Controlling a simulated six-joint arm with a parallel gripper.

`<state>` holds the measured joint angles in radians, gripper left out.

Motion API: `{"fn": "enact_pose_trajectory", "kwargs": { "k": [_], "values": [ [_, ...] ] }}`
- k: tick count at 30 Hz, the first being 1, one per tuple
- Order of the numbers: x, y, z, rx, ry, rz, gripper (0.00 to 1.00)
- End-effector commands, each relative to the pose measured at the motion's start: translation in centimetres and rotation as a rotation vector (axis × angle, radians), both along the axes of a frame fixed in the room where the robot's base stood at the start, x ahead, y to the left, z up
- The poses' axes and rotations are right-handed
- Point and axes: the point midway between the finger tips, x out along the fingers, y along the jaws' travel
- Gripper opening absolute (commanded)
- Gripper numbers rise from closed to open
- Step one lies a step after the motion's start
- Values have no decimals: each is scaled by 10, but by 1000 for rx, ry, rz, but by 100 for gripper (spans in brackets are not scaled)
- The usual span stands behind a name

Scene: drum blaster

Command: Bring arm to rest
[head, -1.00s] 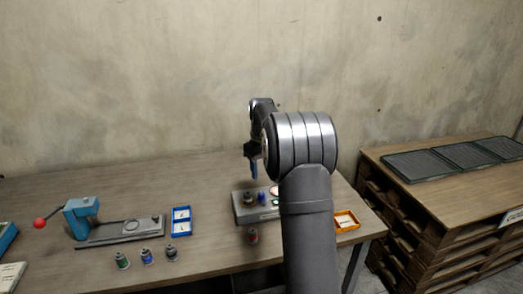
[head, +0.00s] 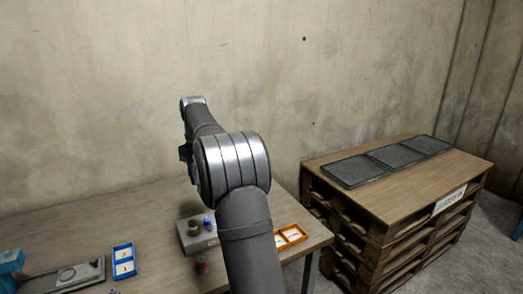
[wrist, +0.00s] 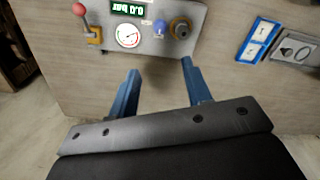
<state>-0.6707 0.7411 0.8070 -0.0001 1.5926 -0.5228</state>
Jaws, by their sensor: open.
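My gripper (wrist: 160,90) is open in the wrist view, its two blue fingers apart with nothing between them. It hangs above the wooden table (head: 85,225), short of the grey control box (wrist: 207,20). The box carries a round gauge (wrist: 128,36), a display reading 0.0 bar (wrist: 128,11), a blue knob (wrist: 159,28), a brown-black knob (wrist: 181,28) and a red-knobbed lever (wrist: 79,9). In the head view my arm hides most of my gripper and the right part of the box (head: 190,240).
A blue tray (head: 123,260) lies left of the box and an orange tray (head: 291,236) right of it. Pallets (head: 390,230) with dark mesh panels (head: 400,155) stand at right. The table's left rear is clear.

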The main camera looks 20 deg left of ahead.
Motion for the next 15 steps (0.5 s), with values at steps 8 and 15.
{"fn": "enact_pose_trajectory", "kwargs": {
  "k": [8, 15],
  "values": [
    [0, 0, -17, -1, 2, 0, 45],
    [-1, 0, -62, -3, 3, 0, 45]
  ]
}}
